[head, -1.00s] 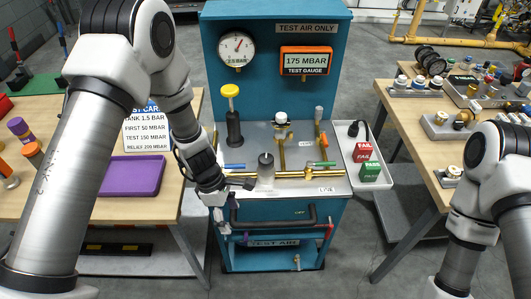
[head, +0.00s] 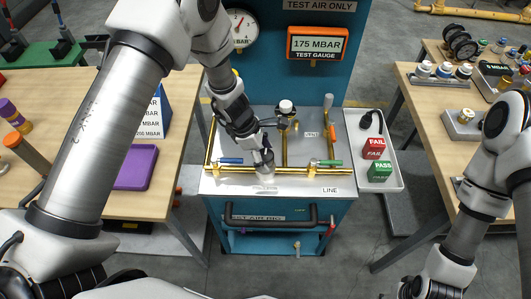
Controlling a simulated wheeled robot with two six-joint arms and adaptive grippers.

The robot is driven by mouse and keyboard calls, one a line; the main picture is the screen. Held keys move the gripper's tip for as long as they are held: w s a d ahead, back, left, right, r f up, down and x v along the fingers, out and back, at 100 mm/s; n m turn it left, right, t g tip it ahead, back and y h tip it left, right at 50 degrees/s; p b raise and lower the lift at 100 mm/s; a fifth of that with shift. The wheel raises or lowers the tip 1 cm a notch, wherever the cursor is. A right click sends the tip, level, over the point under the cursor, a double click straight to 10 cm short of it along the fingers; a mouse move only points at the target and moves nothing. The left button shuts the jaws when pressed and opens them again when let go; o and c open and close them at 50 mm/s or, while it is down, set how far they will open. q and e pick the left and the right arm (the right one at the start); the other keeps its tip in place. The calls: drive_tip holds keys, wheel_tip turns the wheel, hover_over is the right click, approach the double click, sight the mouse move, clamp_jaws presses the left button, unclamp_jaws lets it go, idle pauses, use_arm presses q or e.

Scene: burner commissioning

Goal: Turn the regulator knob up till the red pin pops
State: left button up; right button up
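My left gripper (head: 275,136) is over the steel bench top, with a dark finger reaching right below the white-capped fitting (head: 286,107). It looks open, with nothing seen between its fingers. A small dark knob on a grey base (head: 265,169) stands just below the gripper, partly covered by it. I cannot tell whether they touch. I cannot make out a red pin. The round dial gauge (head: 241,27) and the orange test gauge sign reading 175 MBAR (head: 317,43) are on the blue back panel. My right gripper is not in view.
Brass pipes (head: 300,169) with blue and green levers cross the bench top. A white tray (head: 393,181) at the right holds a red FAIL block (head: 374,149) and a green PASS block (head: 380,171). A purple tray (head: 135,167) lies on the left wooden table.

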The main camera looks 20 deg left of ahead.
use_arm(q)
drive_tip(key=shift+w+f, duration=0.3)
drive_tip(key=shift+w, duration=0.1)
drive_tip(key=shift+s+r, duration=0.2)
drive_tip(key=shift+s, duration=0.05)
drive_tip(key=shift+c, duration=0.7)
drive_tip(key=shift+s+r, duration=0.15)
drive_tip(key=shift+s, duration=0.1)
drive_tip(key=c, duration=1)
drive_tip(key=shift+w, duration=0.1)
